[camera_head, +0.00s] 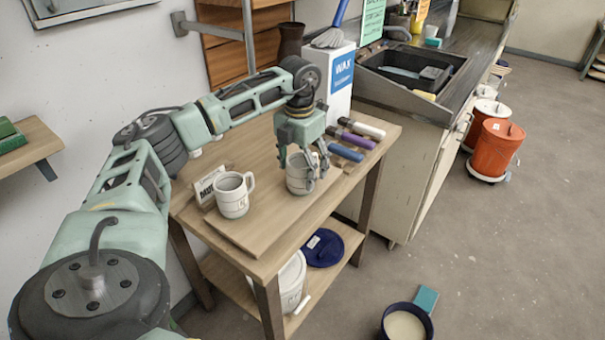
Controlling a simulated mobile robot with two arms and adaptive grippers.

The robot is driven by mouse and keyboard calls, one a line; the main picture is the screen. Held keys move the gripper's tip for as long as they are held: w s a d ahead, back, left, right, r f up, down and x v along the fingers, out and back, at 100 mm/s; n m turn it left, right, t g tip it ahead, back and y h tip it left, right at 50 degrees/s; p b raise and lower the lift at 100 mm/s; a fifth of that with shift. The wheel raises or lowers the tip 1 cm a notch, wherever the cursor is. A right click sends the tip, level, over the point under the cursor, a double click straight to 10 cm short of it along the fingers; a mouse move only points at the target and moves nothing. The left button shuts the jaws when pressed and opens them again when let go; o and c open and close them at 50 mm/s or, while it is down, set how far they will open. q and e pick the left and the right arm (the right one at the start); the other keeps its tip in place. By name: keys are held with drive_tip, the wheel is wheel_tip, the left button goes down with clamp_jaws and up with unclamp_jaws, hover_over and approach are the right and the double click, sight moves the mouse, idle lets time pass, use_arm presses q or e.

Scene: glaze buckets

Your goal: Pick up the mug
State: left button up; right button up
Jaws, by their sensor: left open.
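Two pale mugs stand upright on the small wooden table (262,250). The left mug (233,196) stands clear of my gripper, its handle to the right. The right mug (297,182) stands directly below my left gripper (309,176). The left gripper is open, pointing down, with its fingers at the right mug's upper part and partly hiding it. I cannot tell whether the fingers touch the mug. My right gripper is not in view.
A small lettered sign (207,186) stands behind the left mug. Several coloured cylinders (350,139) lie right of the gripper, near a white WAX box (339,80). A sink (412,69) is beyond. Orange (494,148) and dark-rimmed (405,324) buckets stand on the floor.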

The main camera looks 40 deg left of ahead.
use_arm(q)
drive_tip(key=shift+r, duration=0.1)
drive_tip(key=c, duration=1.4)
drive_tip(key=shift+c, duration=0.2)
